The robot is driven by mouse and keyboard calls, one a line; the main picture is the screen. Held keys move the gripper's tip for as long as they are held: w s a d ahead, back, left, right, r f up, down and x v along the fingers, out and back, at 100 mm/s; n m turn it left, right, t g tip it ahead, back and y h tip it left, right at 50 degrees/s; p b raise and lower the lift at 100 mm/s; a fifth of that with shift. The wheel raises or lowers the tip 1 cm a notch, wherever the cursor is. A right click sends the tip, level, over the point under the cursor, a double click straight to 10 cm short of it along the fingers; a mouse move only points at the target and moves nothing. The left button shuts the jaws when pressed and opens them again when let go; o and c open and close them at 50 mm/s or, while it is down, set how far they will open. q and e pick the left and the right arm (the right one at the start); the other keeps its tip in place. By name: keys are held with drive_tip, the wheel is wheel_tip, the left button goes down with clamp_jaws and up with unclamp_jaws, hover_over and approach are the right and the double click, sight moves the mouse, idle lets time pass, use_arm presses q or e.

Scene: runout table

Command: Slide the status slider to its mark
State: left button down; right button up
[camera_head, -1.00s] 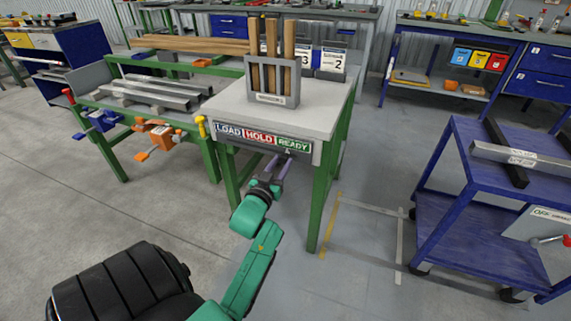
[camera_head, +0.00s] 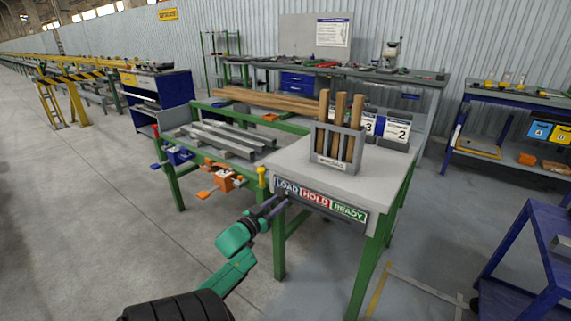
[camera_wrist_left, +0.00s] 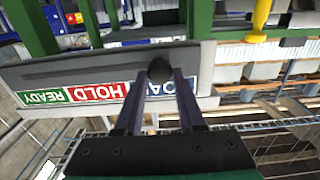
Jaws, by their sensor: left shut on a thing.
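The status strip (camera_head: 318,199) is on the front edge of the grey-topped table and carries a blue LOAD, a red HOLD and a green READY label. My left gripper (camera_head: 285,199) is at the LOAD end. In the left wrist view, the strip (camera_wrist_left: 100,89) appears upside down and the dark round slider knob (camera_wrist_left: 160,68) sits between the fingertips (camera_wrist_left: 160,76). The gripper is shut on the knob, at the LOAD label, which the fingers partly hide. No separate target mark can be made out. My right gripper is not in view.
A holder (camera_head: 337,149) with wooden sticks stands on the tabletop (camera_head: 288,162). A green-framed bench with metal bars (camera_head: 222,141) adjoins on the left, with orange and blue clamps and a yellow handle (camera_head: 262,178) near my gripper. A blue cart (camera_head: 530,245) stands at the right.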

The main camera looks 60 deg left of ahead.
use_arm(q)
drive_tip(key=shift+a+r, duration=0.1)
drive_tip(key=shift+a, duration=0.1)
drive_tip(key=c, duration=0.5)
unclamp_jaws()
drive_tip(key=shift+a, duration=0.1)
drive_tip(key=shift+s, duration=0.1)
drive_tip(key=shift+s+d, duration=0.2)
drive_tip(key=shift+s, duration=0.05)
drive_tip(key=p+v, duration=0.1)
drive_tip(key=v, duration=1.3)
drive_tip(key=shift+p, duration=0.4)
drive_tip(key=shift+f, duration=0.25)
